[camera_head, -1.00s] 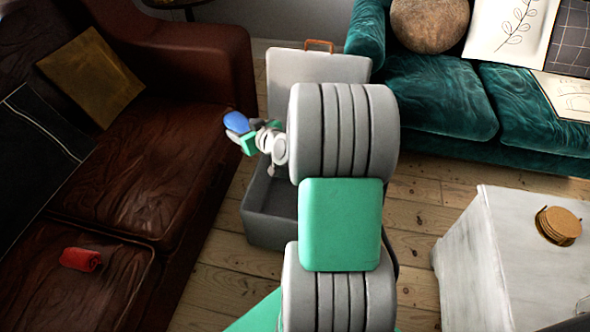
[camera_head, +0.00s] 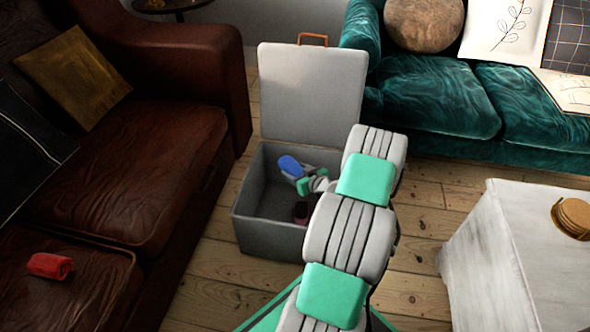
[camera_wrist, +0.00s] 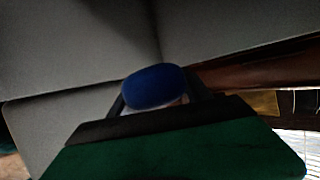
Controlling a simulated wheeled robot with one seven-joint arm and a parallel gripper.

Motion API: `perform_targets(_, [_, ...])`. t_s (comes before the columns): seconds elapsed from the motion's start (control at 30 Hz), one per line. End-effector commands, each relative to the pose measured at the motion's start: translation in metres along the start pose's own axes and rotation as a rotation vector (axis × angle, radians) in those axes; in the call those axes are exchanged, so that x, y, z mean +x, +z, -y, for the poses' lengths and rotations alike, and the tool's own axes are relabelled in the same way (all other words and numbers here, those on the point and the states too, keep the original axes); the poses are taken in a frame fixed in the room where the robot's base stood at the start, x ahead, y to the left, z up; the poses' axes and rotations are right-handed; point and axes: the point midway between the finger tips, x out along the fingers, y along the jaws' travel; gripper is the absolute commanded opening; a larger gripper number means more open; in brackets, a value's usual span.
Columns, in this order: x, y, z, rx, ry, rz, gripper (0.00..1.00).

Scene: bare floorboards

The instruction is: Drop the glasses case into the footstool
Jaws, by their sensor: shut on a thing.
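The glasses case is a blue rounded thing (camera_head: 291,166) held at the end of my arm, and it also shows in the wrist view (camera_wrist: 153,87). My gripper (camera_head: 300,180) is shut on it. In the head view the case and gripper appear over the opening of the footstool (camera_head: 262,232), a grey box with its lid (camera_head: 312,92) standing open at the back. How far the case is above the box floor is hard to tell. A dark reddish thing (camera_head: 301,212) shows inside the box, partly hidden by my arm.
A brown leather sofa (camera_head: 150,180) with a red rolled cloth (camera_head: 50,266) stands at the left. A teal sofa (camera_head: 425,95) is at the back right. A whitish table (camera_head: 500,250) with round coasters (camera_head: 573,217) is at the right. Bare floorboards lie between.

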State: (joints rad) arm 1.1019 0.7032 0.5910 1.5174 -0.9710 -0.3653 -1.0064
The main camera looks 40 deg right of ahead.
Motion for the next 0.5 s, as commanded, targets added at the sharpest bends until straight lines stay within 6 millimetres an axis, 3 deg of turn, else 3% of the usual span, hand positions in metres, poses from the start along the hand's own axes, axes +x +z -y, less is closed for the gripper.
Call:
perform_targets(0.1, [0.0062, 0.0141, -0.0005, -0.001, 0.001, -0.001, 0.14])
perform_targets(0.37, [0.0065, 0.0144, -0.0006, -0.001, 0.001, -0.001, 0.14])
perform_targets(0.4, [0.0065, 0.0145, -0.0006, -0.001, 0.001, -0.001, 0.59])
perform_targets(0.5, [0.0065, 0.0145, -0.0005, -0.001, 0.001, -0.001, 0.67])
